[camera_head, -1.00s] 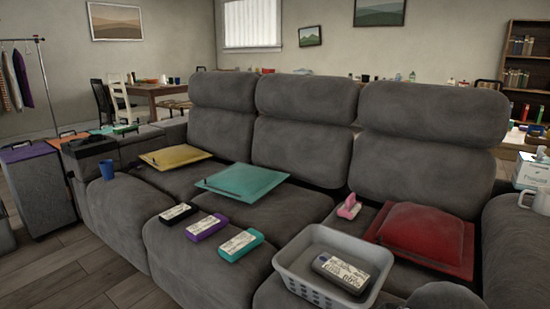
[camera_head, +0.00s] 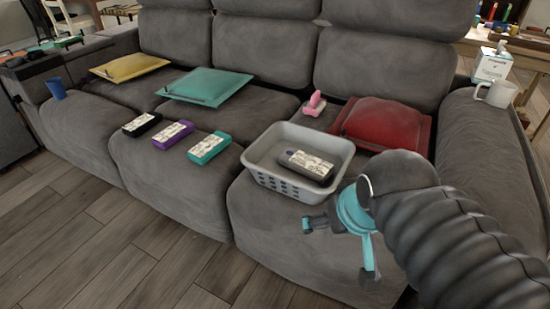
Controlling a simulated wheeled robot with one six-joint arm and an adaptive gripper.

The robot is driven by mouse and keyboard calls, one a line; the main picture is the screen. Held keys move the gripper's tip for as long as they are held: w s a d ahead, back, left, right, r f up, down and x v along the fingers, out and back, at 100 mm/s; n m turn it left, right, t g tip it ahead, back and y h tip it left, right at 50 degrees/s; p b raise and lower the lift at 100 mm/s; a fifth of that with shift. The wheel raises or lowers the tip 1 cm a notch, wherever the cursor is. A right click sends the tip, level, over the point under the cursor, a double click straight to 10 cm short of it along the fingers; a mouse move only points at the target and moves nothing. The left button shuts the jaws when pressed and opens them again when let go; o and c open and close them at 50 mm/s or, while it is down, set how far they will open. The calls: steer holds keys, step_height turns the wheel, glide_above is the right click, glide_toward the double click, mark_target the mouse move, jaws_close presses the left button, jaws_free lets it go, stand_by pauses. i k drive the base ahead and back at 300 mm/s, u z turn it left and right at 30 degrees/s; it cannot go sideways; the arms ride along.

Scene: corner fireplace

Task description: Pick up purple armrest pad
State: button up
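No purple armrest pad shows clearly now. The earlier view has a flat purple piece with a dark handle on a grey box at the far left, and that spot is now outside the picture. A purple labelled block (camera_head: 172,135) lies on the sofa seat between a black one (camera_head: 142,123) and a teal one (camera_head: 209,147). My gripper (camera_head: 337,250) is at the lower right, over the front of the right seat. Its teal fingers are spread apart and nothing shows between them.
The grey sofa (camera_head: 180,210) fills the middle. A grey basket (camera_head: 262,175) holding a dark labelled block (camera_head: 306,165) stands beside my gripper. Yellow (camera_head: 128,67), teal (camera_head: 205,86) and red (camera_head: 382,122) cushions lie behind. Wooden floor (camera_head: 90,240) is clear at lower left.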

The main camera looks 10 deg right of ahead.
mark_target(167, 138)
steer(key=u, duration=0.45)
steer(key=k, duration=0.55)
steer(key=u, duration=1.25)
steer(key=i, duration=1.8)
steer(key=z, duration=1.25)
steer(key=i, duration=0.35)
steer(key=z, duration=0.4)
